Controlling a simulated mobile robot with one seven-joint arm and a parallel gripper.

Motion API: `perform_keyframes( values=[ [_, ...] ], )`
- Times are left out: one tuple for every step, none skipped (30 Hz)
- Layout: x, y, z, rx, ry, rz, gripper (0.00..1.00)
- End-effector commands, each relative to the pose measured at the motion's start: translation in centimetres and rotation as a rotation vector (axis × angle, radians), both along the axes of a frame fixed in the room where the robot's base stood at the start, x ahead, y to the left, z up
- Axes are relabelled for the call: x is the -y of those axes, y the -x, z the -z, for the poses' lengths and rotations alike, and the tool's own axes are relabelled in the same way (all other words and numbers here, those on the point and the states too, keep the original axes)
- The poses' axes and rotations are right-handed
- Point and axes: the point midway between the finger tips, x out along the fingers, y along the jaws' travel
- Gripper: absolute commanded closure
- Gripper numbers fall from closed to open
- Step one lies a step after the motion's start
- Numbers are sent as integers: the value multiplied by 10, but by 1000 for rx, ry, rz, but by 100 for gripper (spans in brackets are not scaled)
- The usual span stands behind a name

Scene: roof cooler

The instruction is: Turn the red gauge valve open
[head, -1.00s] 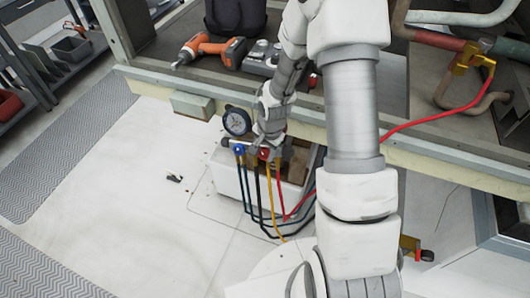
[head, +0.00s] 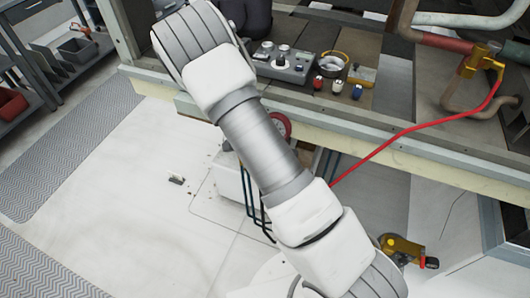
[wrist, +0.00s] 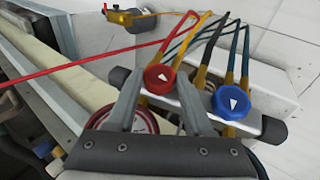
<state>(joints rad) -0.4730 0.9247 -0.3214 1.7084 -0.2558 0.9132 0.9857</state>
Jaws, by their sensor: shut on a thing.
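The red valve knob (wrist: 160,79) with a white arrow mark shows in the wrist view, upper middle. My gripper (wrist: 158,92) is shut on it, one grey finger at each side. A blue knob (wrist: 232,102), also with a white arrow, sits to its right on the same gauge manifold. A red-rimmed gauge (wrist: 130,122) shows partly between and behind my fingers. In the head view the red gauge (head: 281,125) peeks out beside my arm, and the knobs and my gripper are hidden behind it.
Red, yellow and dark hoses (wrist: 190,40) run from the manifold. The red hose (head: 410,130) stretches to a brass fitting (head: 478,62). A grey control box (head: 283,62) and small bottles stand on the shelf above. The floor at left is mostly clear.

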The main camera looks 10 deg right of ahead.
Motion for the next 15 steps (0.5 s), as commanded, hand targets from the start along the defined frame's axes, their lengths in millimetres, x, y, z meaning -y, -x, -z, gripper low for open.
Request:
perform_keyframes(
  values=[
    [-2, -1, 4, -27, 36, -19, 100],
    [-1, -1, 4, -45, 57, -27, 100],
    [-2, -1, 5, -68, 84, -41, 100],
    [-2, -2, 5, -86, 105, -51, 100],
    [-3, -2, 6, -104, 125, -60, 100],
    [-3, -2, 6, -127, 152, -72, 100],
    [-3, -2, 7, -144, 173, -82, 100],
    [-3, -2, 8, -161, 193, -91, 100],
    [-4, -2, 8, -184, 220, -104, 100],
    [-4, -2, 9, -203, 241, -113, 100],
    [-4, -2, 9, -220, 262, -123, 100],
    [-5, -2, 10, -242, 288, -134, 100],
    [-5, -2, 11, -259, 307, -143, 100],
    [-5, -2, 11, -276, 327, -153, 100],
    [-5, -2, 11, -296, 353, -164, 100]
  ],
)
